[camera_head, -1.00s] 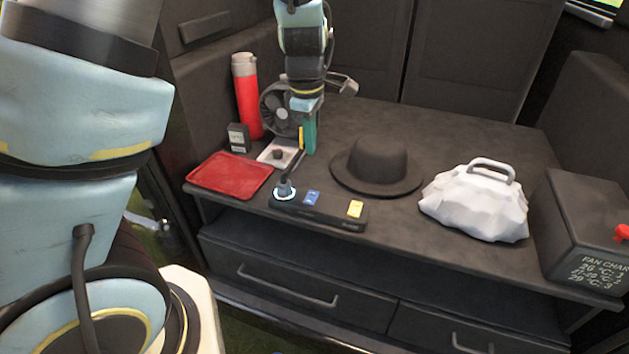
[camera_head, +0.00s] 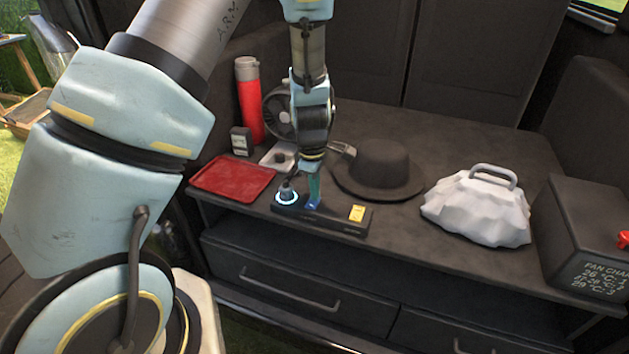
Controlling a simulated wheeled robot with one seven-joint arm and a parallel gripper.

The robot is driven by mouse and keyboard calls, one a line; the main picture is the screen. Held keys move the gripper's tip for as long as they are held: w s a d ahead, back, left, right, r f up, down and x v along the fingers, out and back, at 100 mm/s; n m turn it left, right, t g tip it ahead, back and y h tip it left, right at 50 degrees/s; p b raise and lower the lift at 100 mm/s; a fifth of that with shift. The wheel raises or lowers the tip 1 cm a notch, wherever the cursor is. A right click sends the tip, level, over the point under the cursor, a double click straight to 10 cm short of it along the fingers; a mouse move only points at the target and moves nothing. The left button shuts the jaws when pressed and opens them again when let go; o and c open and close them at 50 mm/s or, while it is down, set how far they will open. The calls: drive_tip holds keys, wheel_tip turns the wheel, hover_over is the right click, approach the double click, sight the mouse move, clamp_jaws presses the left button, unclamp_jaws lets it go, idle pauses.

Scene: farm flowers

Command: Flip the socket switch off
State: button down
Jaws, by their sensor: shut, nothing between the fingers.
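The socket strip (camera_head: 332,219) is a long black block near the front edge of the shelf. At its left end a plug (camera_head: 287,193) sits in a round socket ringed with glowing blue-white light. A blue switch (camera_head: 312,205) is in its middle and a yellow one (camera_head: 356,213) is near its right end. My gripper (camera_head: 314,202) is shut and empty, pointing down with its tips at the blue switch. It partly covers that switch; I cannot tell whether it is touching.
A red tray (camera_head: 233,177) lies left of the strip. A black hat (camera_head: 379,168), a white lumpy bag (camera_head: 477,207) and a dark box (camera_head: 589,235) stand to the right. A red flask (camera_head: 249,101), a fan (camera_head: 277,112) and a small black device (camera_head: 240,141) are behind.

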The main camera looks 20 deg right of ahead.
drive_tip(key=shift+p, duration=0.3)
drive_tip(key=shift+d+r+p, duration=0.1)
drive_tip(key=shift+p, duration=0.5)
drive_tip(key=shift+g+y+p, duration=0.3)
drive_tip(key=shift+p, duration=0.05)
drive_tip(key=shift+f+b, duration=0.3)
drive_tip(key=shift+f, duration=0.05)
drive_tip(key=shift+s+a+r, duration=0.2)
drive_tip(key=shift+s+a, duration=0.35)
